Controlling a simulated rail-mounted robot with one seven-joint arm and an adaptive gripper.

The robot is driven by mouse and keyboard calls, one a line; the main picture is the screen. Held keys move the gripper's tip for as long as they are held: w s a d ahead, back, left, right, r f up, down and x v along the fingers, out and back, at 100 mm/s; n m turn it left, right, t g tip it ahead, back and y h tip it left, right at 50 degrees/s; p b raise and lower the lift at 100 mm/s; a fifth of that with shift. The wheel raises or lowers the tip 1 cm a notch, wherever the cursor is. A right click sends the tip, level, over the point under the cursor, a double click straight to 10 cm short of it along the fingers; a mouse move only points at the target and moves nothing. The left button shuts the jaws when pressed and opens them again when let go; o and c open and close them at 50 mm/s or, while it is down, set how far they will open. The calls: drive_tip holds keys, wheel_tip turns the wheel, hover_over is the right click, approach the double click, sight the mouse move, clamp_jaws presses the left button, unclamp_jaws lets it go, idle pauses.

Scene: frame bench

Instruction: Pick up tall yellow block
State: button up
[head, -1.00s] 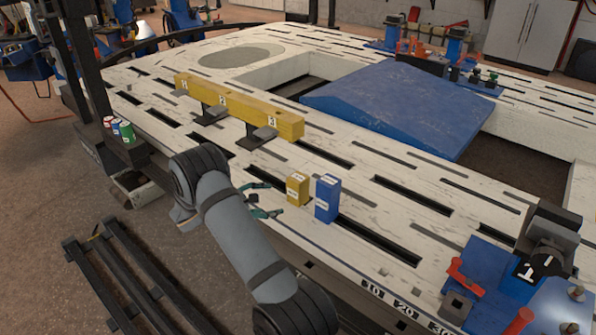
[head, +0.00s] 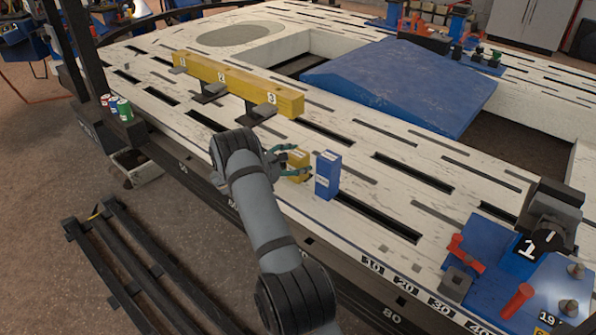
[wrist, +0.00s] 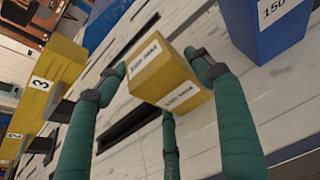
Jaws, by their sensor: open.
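The yellow block (head: 299,163) stands upright on the white slotted bench, just left of a taller blue block (head: 328,175). In the wrist view the yellow block (wrist: 168,74) shows white labels on two faces. My gripper (head: 291,161) is open, with its green fingers around the yellow block. In the wrist view the gripper's fingers (wrist: 163,76) lie on either side of the block, and a third finger shows below it. Whether any finger touches the block I cannot tell. The blue block (wrist: 262,28) is close beyond the right finger.
A long yellow beam (head: 237,85) with numbers lies behind and left of the block on dark supports. A blue sloped panel (head: 400,85) lies further back. A blue fixture (head: 500,275) stands at the front right. Bare bench lies right of the blue block.

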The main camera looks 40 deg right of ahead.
drive_tip(key=shift+d+f, duration=0.1)
drive_tip(key=shift+d, duration=0.25)
drive_tip(key=shift+c, duration=0.7)
drive_tip(key=c, duration=1.1)
drive_tip(key=shift+w, duration=0.1)
drive_tip(key=shift+c, duration=0.3)
